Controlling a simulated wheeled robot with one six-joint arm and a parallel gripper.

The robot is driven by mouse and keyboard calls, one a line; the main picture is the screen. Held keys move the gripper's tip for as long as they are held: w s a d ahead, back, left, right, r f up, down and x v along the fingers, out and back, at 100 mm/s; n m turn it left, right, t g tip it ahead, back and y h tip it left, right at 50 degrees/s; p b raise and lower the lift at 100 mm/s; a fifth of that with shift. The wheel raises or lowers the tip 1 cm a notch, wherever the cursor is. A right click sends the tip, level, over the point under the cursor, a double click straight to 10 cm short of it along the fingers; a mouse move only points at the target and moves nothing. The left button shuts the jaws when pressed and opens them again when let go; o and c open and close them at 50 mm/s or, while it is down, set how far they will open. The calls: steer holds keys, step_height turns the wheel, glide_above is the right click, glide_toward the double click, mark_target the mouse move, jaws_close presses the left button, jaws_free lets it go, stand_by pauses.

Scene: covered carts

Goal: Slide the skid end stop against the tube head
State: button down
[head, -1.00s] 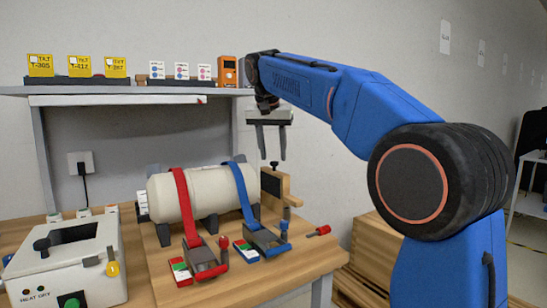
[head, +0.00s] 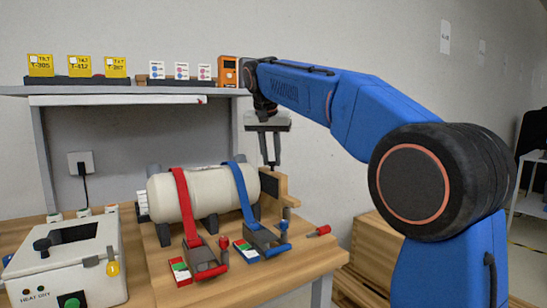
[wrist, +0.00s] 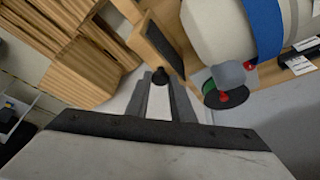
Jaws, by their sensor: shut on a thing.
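The skid end stop is a wooden block with a dark pad (head: 270,184), at the right end of the tube; it also shows in the wrist view (wrist: 153,45). A small black knob (wrist: 160,77) stands on it. My gripper (head: 272,164) points down over the stop and is shut on this knob, with the fingers (wrist: 164,82) on either side. The cream tube (head: 205,194) lies across its skid, and its rounded head (wrist: 196,35) faces the pad. A narrow gap shows between pad and head in the wrist view.
A red strap (head: 183,205) and a blue strap (head: 241,200) cross the tube to ratchets at the front. A red-handled tool (head: 319,231) lies right of them. A white box (head: 65,262) stands left. A shelf (head: 120,91) hangs behind; wooden crates (head: 375,245) stand right.

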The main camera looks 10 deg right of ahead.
steer(key=shift+s+a, duration=0.2)
steer(key=shift+a, duration=0.35)
steer(key=shift+s+a, duration=0.15)
steer(key=shift+a, duration=0.35)
steer(key=c, duration=1.5)
jaws_free()
steer(key=shift+c, duration=0.2)
steer(key=v, duration=1.7)
steer(key=shift+r, duration=0.2)
